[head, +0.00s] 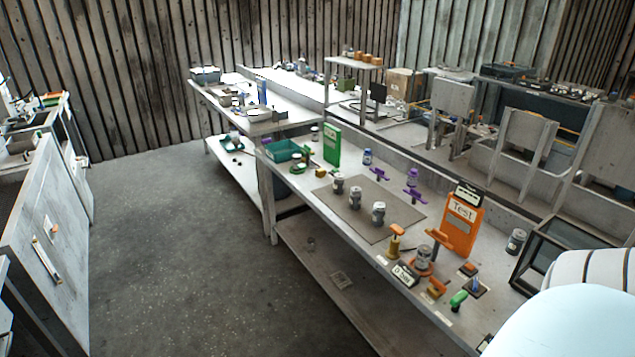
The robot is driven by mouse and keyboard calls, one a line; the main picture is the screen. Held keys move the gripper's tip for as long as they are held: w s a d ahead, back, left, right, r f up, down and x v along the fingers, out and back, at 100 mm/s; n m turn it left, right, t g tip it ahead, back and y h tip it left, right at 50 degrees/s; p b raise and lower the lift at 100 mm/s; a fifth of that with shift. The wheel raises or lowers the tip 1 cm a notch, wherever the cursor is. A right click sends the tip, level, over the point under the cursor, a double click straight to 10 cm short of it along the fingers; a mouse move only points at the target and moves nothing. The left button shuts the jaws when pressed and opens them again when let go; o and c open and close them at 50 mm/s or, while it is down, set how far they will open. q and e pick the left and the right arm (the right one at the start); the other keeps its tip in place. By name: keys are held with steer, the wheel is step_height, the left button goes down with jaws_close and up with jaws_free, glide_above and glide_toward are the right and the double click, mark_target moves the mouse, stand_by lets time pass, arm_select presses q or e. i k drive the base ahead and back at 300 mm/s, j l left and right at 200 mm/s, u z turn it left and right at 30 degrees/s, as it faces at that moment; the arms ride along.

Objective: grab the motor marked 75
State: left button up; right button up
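Three small grey cylindrical motors stand in a row on a grey mat (398,220) on the long workbench: a far motor (338,183), a middle motor (355,197) and a near motor (378,213). Another grey motor (423,259) sits in an orange holder in front of the orange Test board (462,226). One more grey cylinder (515,242) stands right of that board. The markings are too small to read, so I cannot tell which is 75. Neither of my grippers shows in the head view.
Purple clamps (412,194), an orange-topped tool (396,240) and a green-handled tool (458,299) stand around the mat. A green board (332,146) and a teal bin (282,150) are at the far end. A dark frame (545,262) stands right. Floor left of the bench is clear.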

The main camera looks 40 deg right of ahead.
mark_target(339, 185)
steer(key=i+z, duration=0.35)
steer(key=i+j+z, duration=0.55)
steer(key=i+z, duration=0.15)
steer(key=i+j+z, duration=0.2)
steer(key=z, duration=0.15)
steer(key=i+j+z, duration=0.2)
steer(key=z, duration=0.2)
steer(key=i+j+z, duration=0.1)
steer(key=j+z, duration=0.25)
steer(key=i+j+z, duration=0.1)
steer(key=j+z, duration=0.25)
steer(key=j, duration=0.15)
steer(key=j+z, duration=0.4)
steer(key=j, duration=0.15)
steer(key=i, duration=0.05)
